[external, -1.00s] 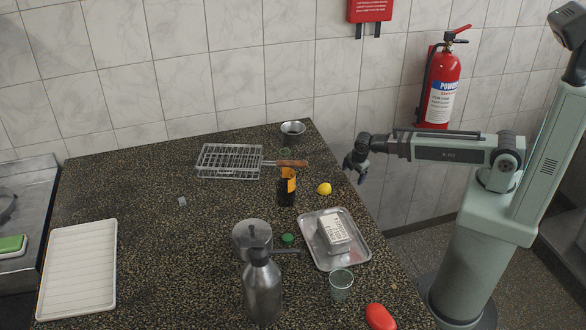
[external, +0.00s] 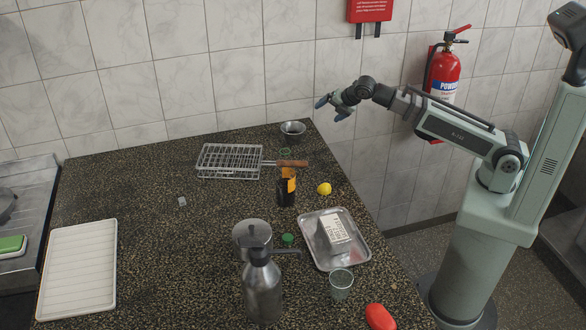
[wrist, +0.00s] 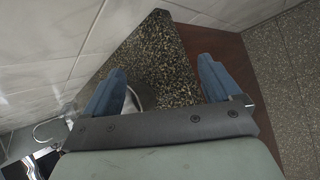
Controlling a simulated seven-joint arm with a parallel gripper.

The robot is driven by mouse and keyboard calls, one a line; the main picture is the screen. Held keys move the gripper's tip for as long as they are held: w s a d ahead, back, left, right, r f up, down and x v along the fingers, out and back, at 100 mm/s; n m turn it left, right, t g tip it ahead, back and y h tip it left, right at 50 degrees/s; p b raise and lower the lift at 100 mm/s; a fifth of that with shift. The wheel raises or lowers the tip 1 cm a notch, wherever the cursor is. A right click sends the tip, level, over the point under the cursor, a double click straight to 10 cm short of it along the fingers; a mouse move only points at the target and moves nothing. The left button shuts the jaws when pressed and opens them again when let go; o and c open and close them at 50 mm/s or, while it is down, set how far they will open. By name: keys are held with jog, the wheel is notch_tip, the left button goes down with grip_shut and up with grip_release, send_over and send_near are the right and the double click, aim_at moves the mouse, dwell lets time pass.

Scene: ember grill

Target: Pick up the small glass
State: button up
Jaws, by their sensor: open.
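The small glass (external: 341,285) is a clear tumbler standing upright near the front right of the speckled counter, just below the metal tray in the external view. My gripper (external: 328,107) is up at the back, above and to the right of the counter's far corner, far from the glass. In the wrist view my gripper (wrist: 160,76) shows two blue fingers spread apart with nothing held between them. The glass does not show in the wrist view.
A metal tray (external: 361,256) holding a wrapped block, a red object (external: 380,317) and a metal bottle (external: 262,290) stand around the glass. A lidded pot (external: 252,240), dark jar (external: 286,192), lemon (external: 324,189), grill basket (external: 229,161) and metal cup (external: 293,131) stand farther back. The counter's left middle is mostly clear.

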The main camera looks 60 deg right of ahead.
jog(key=s+a+r+n+t+y, duration=0.1)
jog(key=s+a+r+y, duration=0.15)
jog(key=a+r, duration=0.65)
jog(key=m+g+y, duration=0.5)
jog(key=g+y, duration=0.1)
jog(key=g, duration=0.4)
send_over(336, 295)
jog(key=d, duration=0.4)
jog(key=f, duration=1)
jog(key=shift+s+d, duration=0.15)
jog(key=shift+d, duration=0.05)
jog(key=shift+x, duration=2.6)
jog(key=shift+w, duration=0.25)
jog(key=c, duration=1.1)
jog(key=shift+r, duration=0.1)
